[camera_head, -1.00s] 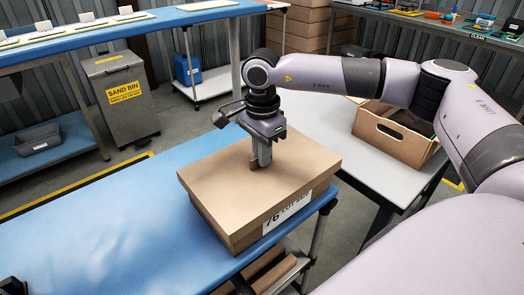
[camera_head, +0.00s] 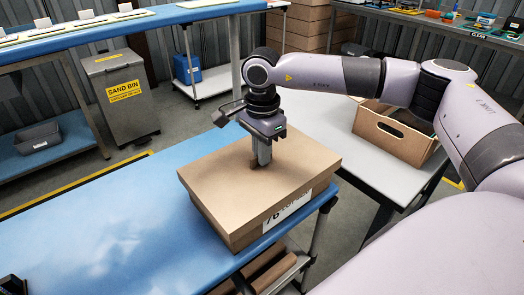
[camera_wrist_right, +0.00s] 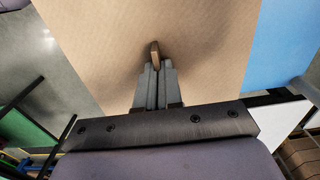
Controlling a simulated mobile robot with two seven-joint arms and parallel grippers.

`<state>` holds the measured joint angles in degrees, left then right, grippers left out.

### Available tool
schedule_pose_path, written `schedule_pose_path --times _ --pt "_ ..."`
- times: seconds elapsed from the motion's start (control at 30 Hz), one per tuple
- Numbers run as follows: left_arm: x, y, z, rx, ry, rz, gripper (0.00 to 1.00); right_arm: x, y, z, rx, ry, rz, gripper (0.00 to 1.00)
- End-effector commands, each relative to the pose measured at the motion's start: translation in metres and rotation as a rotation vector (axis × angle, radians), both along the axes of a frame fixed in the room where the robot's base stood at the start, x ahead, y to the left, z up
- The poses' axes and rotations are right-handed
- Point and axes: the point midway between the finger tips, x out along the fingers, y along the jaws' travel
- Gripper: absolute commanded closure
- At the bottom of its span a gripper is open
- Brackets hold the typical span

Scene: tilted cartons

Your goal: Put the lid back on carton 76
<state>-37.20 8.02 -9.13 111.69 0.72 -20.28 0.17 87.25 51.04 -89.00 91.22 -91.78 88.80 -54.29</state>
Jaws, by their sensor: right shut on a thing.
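Carton 76 (camera_head: 238,241) is a brown cardboard box on the blue table, with a white label (camera_head: 290,210) reading 76 on its front side. Its brown lid (camera_head: 225,180) lies over the top, and its rim covers the upper part of the label. I cannot tell if it is fully down all round. My right gripper (camera_head: 258,164) points down at the lid's middle and is shut on its small tab, which shows between the fingertips in the right wrist view (camera_wrist_right: 155,50). A dark piece at the bottom left edge may be my left gripper (camera_head: 12,286); its fingers are not clear.
The blue table (camera_head: 110,220) is clear left of the carton. A grey table (camera_head: 335,140) behind it on the right bears an open brown carton (camera_head: 400,143). A sand bin (camera_head: 122,95) stands on the floor at the back left.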

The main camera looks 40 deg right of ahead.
Motion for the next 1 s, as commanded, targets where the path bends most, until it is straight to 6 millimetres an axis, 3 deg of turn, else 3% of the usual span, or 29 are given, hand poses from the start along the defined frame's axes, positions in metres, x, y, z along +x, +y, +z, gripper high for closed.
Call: schedule_pose_path --times 0.23,0.33,0.37,0.67,1.0 --pt "0.0 0.0 0.0 0.0 -0.001 0.0 0.55 0.0 0.0 0.0 0.0 0.0 0.0 1.0" --pt "0.0 0.0 0.0 0.0 -0.001 0.0 0.55 0.0 0.0 0.0 0.0 0.001 0.0 0.68" --pt "0.0 0.0 0.0 0.0 -0.001 0.0 0.55 0.0 0.0 0.0 0.0 0.001 0.0 0.65" --pt "0.0 0.0 0.0 0.0 -0.001 0.0 0.55 0.0 0.0 0.001 0.0 0.0 0.0 0.65" --pt "0.0 0.0 -0.004 0.0 -0.001 0.0 0.55 0.0 0.0 0.05 0.001 -0.003 0.0 0.65"
